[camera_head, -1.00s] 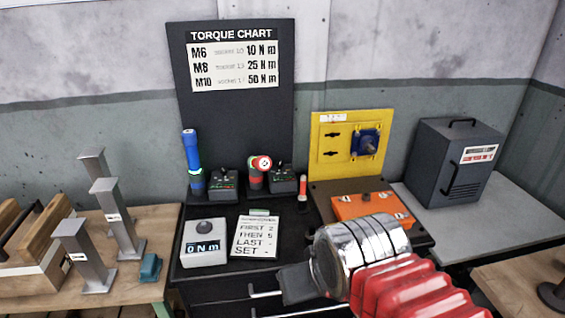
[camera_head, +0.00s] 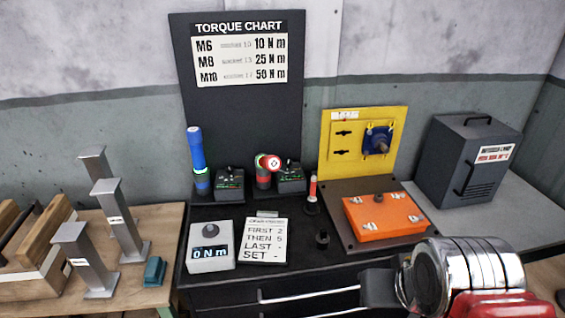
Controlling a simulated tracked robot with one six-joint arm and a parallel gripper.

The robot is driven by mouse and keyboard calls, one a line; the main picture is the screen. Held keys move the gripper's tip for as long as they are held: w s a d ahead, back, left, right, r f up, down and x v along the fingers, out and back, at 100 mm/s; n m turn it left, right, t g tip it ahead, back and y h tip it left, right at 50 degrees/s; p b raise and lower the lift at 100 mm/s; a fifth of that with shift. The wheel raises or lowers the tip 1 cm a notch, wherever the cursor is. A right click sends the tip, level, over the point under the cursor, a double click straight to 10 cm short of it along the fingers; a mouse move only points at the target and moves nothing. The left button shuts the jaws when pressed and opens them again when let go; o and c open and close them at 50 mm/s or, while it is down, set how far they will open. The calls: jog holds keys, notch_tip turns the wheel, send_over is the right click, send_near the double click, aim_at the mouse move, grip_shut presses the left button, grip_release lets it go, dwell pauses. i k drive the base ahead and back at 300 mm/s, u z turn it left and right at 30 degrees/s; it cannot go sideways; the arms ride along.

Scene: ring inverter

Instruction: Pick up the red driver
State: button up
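The red driver (camera_head: 262,173) stands on the black bench top below the torque chart. It has a red body and a round red-and-white end, and sits between two dark boxes. The blue driver (camera_head: 196,152) stands to its left, with a green band near its base. My gripper (camera_head: 380,289) shows as a dark block at the lower right, in front of the bench and well apart from the red driver. Its fingers cannot be made out. My chrome and red wrist partly fills that corner.
A grey torque tester (camera_head: 210,247) reading 0 N m and a checklist card (camera_head: 262,243) lie at the bench front. An orange block (camera_head: 384,216) and yellow panel (camera_head: 342,150) are further right.

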aim_at(262, 161)
jog(key=z, duration=0.1)
jog(key=k, duration=1.1)
jog(key=u, duration=0.95)
jog(key=i, duration=1.65)
jog(key=u, duration=0.05)
